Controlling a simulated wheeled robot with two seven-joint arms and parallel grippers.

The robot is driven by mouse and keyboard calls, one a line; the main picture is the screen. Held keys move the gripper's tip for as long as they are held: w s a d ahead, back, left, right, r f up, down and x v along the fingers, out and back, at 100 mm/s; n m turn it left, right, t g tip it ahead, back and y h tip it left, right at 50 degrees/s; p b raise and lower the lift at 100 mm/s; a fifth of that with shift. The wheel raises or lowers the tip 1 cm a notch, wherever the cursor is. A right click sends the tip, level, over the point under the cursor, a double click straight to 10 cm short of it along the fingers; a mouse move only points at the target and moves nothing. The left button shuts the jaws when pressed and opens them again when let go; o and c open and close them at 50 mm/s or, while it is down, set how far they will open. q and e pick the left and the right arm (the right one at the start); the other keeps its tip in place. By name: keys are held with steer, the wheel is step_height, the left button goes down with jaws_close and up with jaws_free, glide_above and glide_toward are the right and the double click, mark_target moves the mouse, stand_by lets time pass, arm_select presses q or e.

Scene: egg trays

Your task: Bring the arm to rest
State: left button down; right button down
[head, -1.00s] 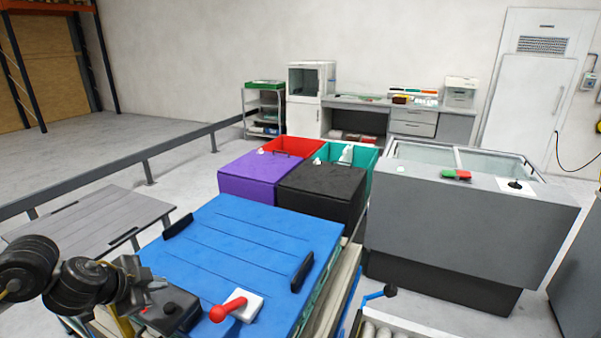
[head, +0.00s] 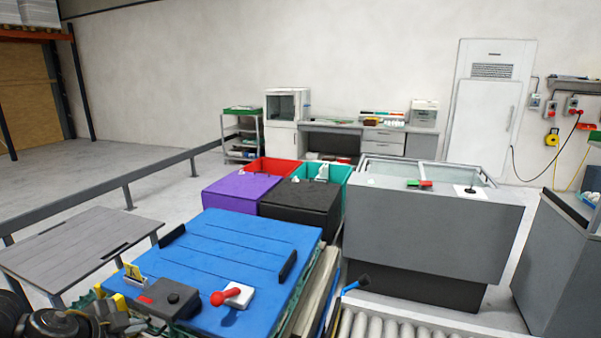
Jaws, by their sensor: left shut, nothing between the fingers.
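My left arm comes in at the bottom left corner of the head view. Its gripper (head: 118,318) is low at the picture's edge, by the near left corner of the blue-topped table (head: 240,245). It is shut with nothing held, and partly cut off by the frame. My right gripper is not in view.
On the blue top are a dark box with a red mark (head: 167,298) and a white block with a red lever (head: 236,295). A grey slatted table (head: 75,245) stands at left. Purple (head: 238,193) and black (head: 300,207) bins, a grey machine (head: 432,232) and a roller conveyor (head: 400,325) lie beyond and right.

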arm_select(q)
steer(key=s+d+f+n+t, duration=0.1)
steer(key=s+d+f+n, duration=0.15)
steer(key=d+f, duration=0.75)
steer(key=s+d+f+n+g+y, duration=0.1)
steer(key=s+d+f+n+g, duration=0.3)
steer(key=s, duration=0.7)
steer(key=s+a+f+n+g+y, duration=0.1)
steer(key=s+f+n+g, duration=0.2)
steer(key=s+f, duration=0.5)
steer(key=s+f+g, duration=0.1)
steer(key=s+f, duration=0.1)
steer(key=f, duration=1.1)
steer(key=s+f, duration=0.3)
steer(key=f, duration=0.9)
steer(key=s+a+f+g, duration=0.1)
steer(key=s+a+f, duration=0.2)
steer(key=s+f, duration=1.2)
steer(key=shift+s+f+m, duration=0.35)
steer(key=shift+s, duration=0.15)
